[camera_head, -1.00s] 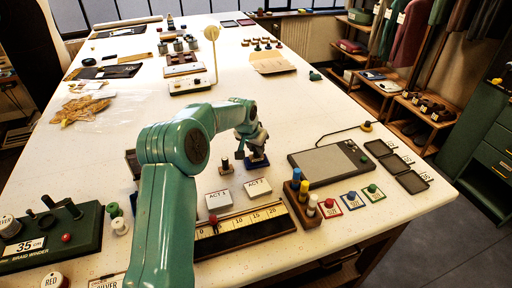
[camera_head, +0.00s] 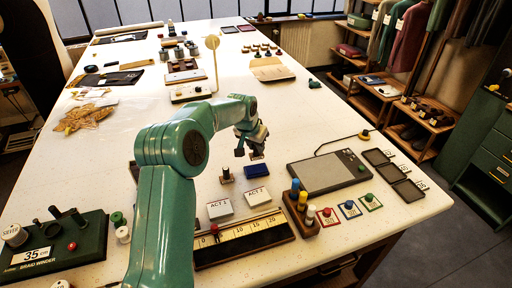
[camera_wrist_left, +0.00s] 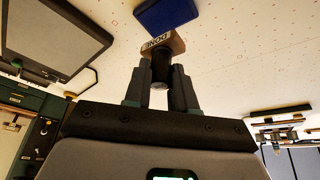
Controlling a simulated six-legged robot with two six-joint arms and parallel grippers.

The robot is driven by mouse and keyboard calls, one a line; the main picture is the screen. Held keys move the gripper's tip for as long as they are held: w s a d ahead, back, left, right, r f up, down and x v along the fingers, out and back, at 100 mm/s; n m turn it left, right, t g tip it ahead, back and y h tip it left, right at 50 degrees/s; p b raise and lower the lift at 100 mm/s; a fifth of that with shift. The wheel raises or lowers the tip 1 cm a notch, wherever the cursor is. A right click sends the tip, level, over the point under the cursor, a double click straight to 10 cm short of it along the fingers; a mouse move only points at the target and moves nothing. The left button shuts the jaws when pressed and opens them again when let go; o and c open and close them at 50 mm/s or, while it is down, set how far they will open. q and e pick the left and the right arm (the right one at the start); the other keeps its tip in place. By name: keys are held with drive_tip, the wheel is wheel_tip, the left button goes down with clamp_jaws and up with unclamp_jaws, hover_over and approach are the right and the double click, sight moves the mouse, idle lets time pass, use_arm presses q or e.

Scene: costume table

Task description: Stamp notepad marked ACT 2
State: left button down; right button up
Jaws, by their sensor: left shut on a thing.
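My left gripper (camera_head: 250,149) is shut on a stamp (camera_wrist_left: 164,47), held between both fingers in the left wrist view, with a wooden block and a pale lettered label at its end. The gripper is raised above the blue ink pad (camera_head: 256,170), which also shows in the left wrist view (camera_wrist_left: 166,14). The notepad marked ACT 2 (camera_head: 257,196) lies flat in front of the pad. The notepad marked ACT 1 (camera_head: 219,209) lies to its left. A second small stamp (camera_head: 227,177) stands left of the pad. My right gripper is out of view.
A ruler board (camera_head: 245,238) lies in front of the notepads. A rack of coloured pegs (camera_head: 301,212) and a grey tablet (camera_head: 328,171) are to the right. A braid winder (camera_head: 55,245) stands front left. The table behind the pad is fairly clear.

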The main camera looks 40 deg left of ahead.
use_arm(q)
drive_tip(key=shift+r+p, duration=0.35)
drive_tip(key=shift+r, duration=0.5)
drive_tip(key=shift+s+d+f+m+h, duration=0.2)
drive_tip(key=shift+m+h, duration=0.2)
drive_tip(key=shift+m, duration=0.4)
drive_tip(key=s+d+m+h+b, duration=0.3)
drive_tip(key=s+d+m+b, duration=0.2)
drive_tip(key=s+d+m, duration=0.3)
drive_tip(key=shift+n, duration=0.3)
drive_tip(key=shift+s+d+f+b, duration=0.15)
drive_tip(key=shift+f+b, duration=0.4)
drive_tip(key=shift+f, duration=0.4)
drive_tip(key=shift+s+d+f+b, duration=0.1)
drive_tip(key=shift+d+f+b, duration=0.1)
drive_tip(key=shift+f+b, duration=0.55)
drive_tip(key=shift+s+d+f+b, duration=0.15)
drive_tip(key=shift+f+b, duration=0.2)
drive_tip(key=shift+f, duration=0.75)
drive_tip(key=shift+w, duration=0.1)
